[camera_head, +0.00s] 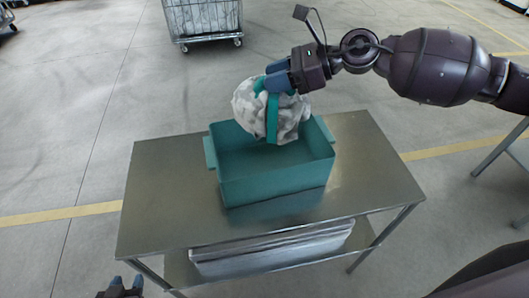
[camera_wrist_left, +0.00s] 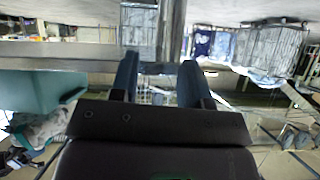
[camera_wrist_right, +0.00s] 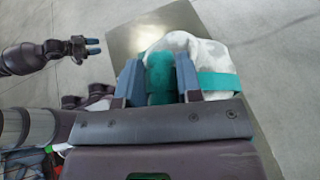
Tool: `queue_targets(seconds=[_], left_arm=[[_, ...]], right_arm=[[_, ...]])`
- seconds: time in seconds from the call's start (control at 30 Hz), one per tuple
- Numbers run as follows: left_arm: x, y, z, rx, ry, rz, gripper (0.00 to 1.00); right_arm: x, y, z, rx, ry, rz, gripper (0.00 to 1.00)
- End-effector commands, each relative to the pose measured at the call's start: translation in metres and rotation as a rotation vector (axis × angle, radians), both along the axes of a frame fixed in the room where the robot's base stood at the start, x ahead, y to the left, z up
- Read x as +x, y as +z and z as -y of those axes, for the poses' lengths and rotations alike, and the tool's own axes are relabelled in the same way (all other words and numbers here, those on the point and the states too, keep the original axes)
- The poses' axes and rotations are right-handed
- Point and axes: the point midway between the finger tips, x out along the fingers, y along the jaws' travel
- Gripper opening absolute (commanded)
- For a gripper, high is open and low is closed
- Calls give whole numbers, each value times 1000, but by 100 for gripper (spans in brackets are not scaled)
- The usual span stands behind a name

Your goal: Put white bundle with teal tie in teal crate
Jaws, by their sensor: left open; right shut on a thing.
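The white bundle with teal tie (camera_head: 291,122) hangs over the teal crate (camera_head: 274,186) in the head view, partly in front of the crate's far rim. My right gripper (camera_head: 274,84) is shut on the bundle's teal tie at its top. In the right wrist view, the teal tie (camera_wrist_right: 160,78) sits between the fingers and the white cloth (camera_wrist_right: 187,48) bulges beyond. The crate's visible inside is empty. My left gripper (camera_head: 124,286) is open and empty at the lower left of the head view, away from the crate. Its fingers also show in the left wrist view (camera_wrist_left: 160,75).
The crate stands on a metal table (camera_head: 160,190) with a lower shelf holding a flat grey stack (camera_head: 270,250). A wheeled cage cart (camera_head: 203,18) stands on the floor behind. Another table's edge (camera_head: 500,147) is at the right. The tabletop around the crate is clear.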

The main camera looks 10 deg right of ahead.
Motion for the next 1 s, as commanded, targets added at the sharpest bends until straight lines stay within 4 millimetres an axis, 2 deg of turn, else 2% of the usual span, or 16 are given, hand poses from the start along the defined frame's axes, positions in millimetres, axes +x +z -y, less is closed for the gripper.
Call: queue_targets(seconds=[0.17,0.4,0.7,0.83,1.0], left_arm=[[-4,-3,0,-1,3,-9,43],[-16,-16,-2,0,9,-38,43],[-14,-24,-1,0,6,-40,43],[-12,-27,-1,-1,5,-38,43],[-11,-27,-1,-1,3,-35,43]], right_arm=[[0,-9,0,2,0,-2,0],[-1,-57,0,2,-1,-5,0],[-1,-121,-1,2,-1,-5,0],[-1,-143,-1,3,-1,-3,0],[0,-155,0,1,-1,1,0]])
